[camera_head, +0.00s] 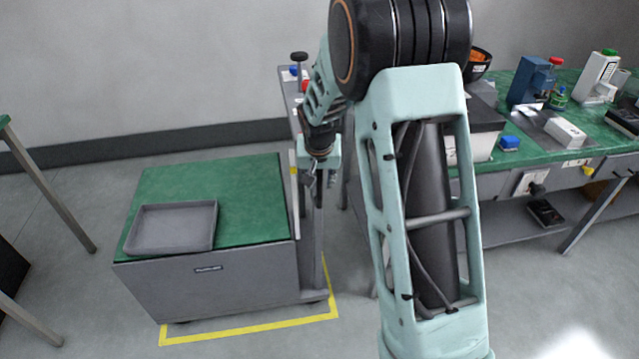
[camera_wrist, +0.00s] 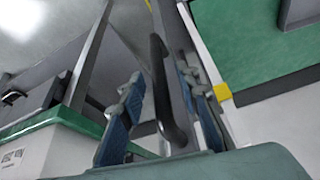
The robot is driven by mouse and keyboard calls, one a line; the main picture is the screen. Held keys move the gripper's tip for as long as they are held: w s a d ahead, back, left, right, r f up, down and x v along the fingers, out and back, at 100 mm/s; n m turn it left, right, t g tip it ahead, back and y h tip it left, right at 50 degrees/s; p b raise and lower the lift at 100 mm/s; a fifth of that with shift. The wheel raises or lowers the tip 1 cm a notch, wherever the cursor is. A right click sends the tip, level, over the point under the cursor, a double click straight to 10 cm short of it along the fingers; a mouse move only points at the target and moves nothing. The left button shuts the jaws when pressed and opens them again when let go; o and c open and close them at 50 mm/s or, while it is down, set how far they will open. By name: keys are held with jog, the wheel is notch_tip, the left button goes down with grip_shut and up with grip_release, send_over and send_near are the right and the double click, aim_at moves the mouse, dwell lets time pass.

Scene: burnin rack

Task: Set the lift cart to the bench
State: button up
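The lift cart (camera_head: 215,290) is a grey box with a green top and a grey upright mast at its right side. It stands inside a yellow floor outline. The green-topped bench (camera_head: 540,140) is at the right, apart from the cart. My gripper (camera_head: 318,178) is beside the cart's mast, pointing down. In the wrist view its two blue-padded fingers (camera_wrist: 160,115) are spread, with a dark curved handle (camera_wrist: 165,95) between them. A gap shows on each side of the handle. My arm hides part of the bench and the floor between.
A shallow grey tray (camera_head: 172,228) lies on the cart's top. The yellow line (camera_head: 250,331) runs on the floor before it. The bench carries a blue device (camera_head: 530,80), a white bottle-like item (camera_head: 598,75) and small boxes. A table leg (camera_head: 50,185) stands at far left.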

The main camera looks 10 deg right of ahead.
jog(key=shift+x, duration=0.85)
grip_shut()
